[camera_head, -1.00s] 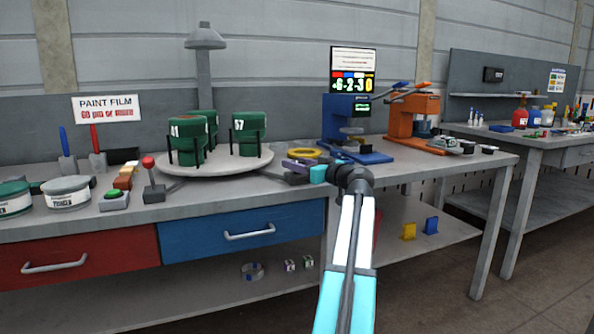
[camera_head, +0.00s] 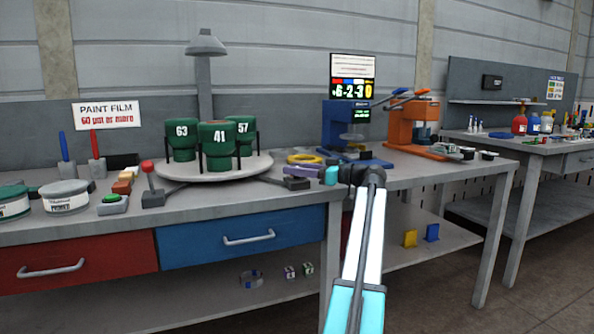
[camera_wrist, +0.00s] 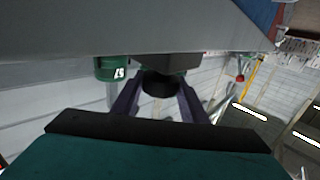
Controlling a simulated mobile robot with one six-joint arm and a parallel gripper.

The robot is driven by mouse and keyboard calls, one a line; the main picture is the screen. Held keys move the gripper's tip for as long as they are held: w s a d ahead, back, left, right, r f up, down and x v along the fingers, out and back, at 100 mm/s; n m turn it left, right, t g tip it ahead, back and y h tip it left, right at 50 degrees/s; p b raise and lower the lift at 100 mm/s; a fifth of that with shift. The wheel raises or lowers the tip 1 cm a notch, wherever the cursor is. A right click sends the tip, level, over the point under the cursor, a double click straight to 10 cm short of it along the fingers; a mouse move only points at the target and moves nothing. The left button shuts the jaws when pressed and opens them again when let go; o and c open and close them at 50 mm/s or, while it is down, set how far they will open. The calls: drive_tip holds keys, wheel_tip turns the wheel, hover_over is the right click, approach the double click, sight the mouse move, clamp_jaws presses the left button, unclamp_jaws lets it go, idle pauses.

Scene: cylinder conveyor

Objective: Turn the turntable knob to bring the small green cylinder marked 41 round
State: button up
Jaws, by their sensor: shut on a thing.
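The white round turntable (camera_head: 190,173) carries three green cylinders. The one marked 41 (camera_head: 218,146) is at the front middle, 63 (camera_head: 182,141) at the back left and 57 (camera_head: 242,135) at the back right. Each stands upright between black posts. My gripper (camera_head: 294,178) is to the right of the turntable, low over the bench. In the wrist view its purple fingers (camera_wrist: 159,92) are shut on the black turntable knob (camera_wrist: 157,84), one on each side. The 57 cylinder (camera_wrist: 116,69) shows there beyond the left finger.
A yellow ring (camera_head: 305,158) lies behind my gripper. A blue press (camera_head: 340,125) and an orange press (camera_head: 412,125) stand to the right. A red-knobbed lever (camera_head: 150,185) and a green button (camera_head: 112,201) stand left of the turntable.

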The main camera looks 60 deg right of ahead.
idle(0.3)
drive_tip(key=o, duration=1)
drive_tip(key=shift+o, duration=0.2)
drive_tip(key=shift+s, duration=0.1)
drive_tip(key=s+d+p, duration=0.2)
drive_tip(key=s+p, duration=0.1)
drive_tip(key=s, duration=1)
drive_tip(key=shift+s+p, duration=0.25)
drive_tip(key=shift+p, duration=0.15)
